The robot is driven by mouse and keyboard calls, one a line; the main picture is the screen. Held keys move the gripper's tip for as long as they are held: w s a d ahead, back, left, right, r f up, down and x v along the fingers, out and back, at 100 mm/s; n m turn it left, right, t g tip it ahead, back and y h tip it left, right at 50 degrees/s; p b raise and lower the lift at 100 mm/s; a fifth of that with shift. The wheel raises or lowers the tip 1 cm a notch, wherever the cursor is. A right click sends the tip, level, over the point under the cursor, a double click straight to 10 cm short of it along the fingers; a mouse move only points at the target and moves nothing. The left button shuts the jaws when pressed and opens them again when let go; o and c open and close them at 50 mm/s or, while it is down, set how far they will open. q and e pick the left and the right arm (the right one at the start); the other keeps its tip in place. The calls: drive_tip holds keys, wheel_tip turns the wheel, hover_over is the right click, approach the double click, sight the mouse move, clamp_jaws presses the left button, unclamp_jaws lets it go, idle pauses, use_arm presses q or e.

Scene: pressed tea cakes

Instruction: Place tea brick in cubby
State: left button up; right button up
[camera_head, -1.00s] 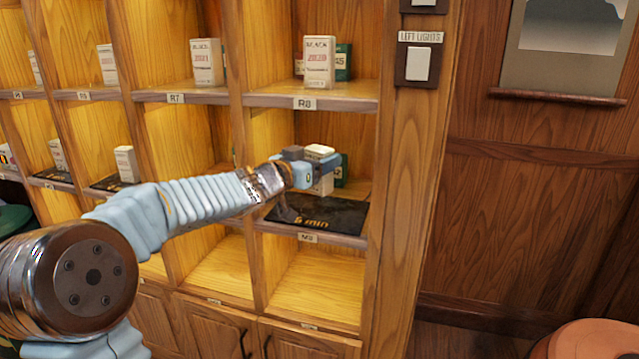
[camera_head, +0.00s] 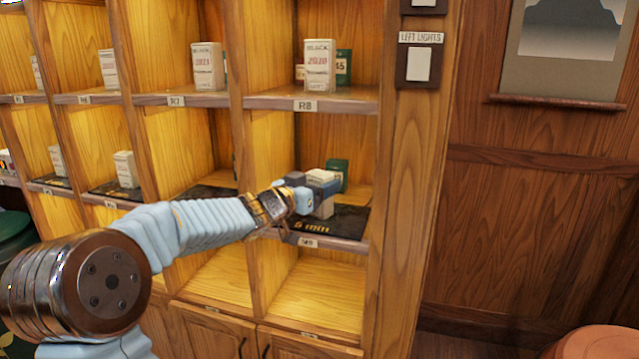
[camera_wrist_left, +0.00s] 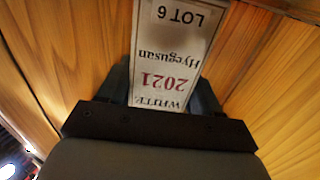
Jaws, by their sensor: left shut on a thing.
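My left gripper (camera_head: 312,190) is inside the cubby labelled M8, shut on a white tea brick (camera_head: 324,208). In the left wrist view the tea brick (camera_wrist_left: 178,60) shows a label reading "WHITE 2021 Hyegusan LOT 6", upside down, between the fingers (camera_wrist_left: 165,88). A green box (camera_head: 337,170) stands behind it in the same cubby. My right gripper is not in view.
The cubby above, R8, holds a white brick (camera_head: 319,66) and a green box (camera_head: 343,68). Wooden dividers and shelf edges (camera_head: 335,243) bound the cubby closely. The cubby below (camera_head: 318,290) is empty. A switch panel (camera_head: 420,66) is on the post at right.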

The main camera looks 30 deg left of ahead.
use_arm(q)
drive_tip(key=o, duration=1.1)
drive_tip(key=shift+f, duration=0.1)
drive_tip(key=shift+o, duration=0.2)
drive_tip(key=shift+r, duration=0.25)
drive_tip(key=shift+r+p, duration=0.55)
drive_tip(key=shift+r, duration=0.05)
drive_tip(key=s+a, duration=0.1)
drive_tip(key=s, duration=1.1)
drive_tip(key=shift+a+f, duration=0.25)
drive_tip(key=shift+a, duration=0.15)
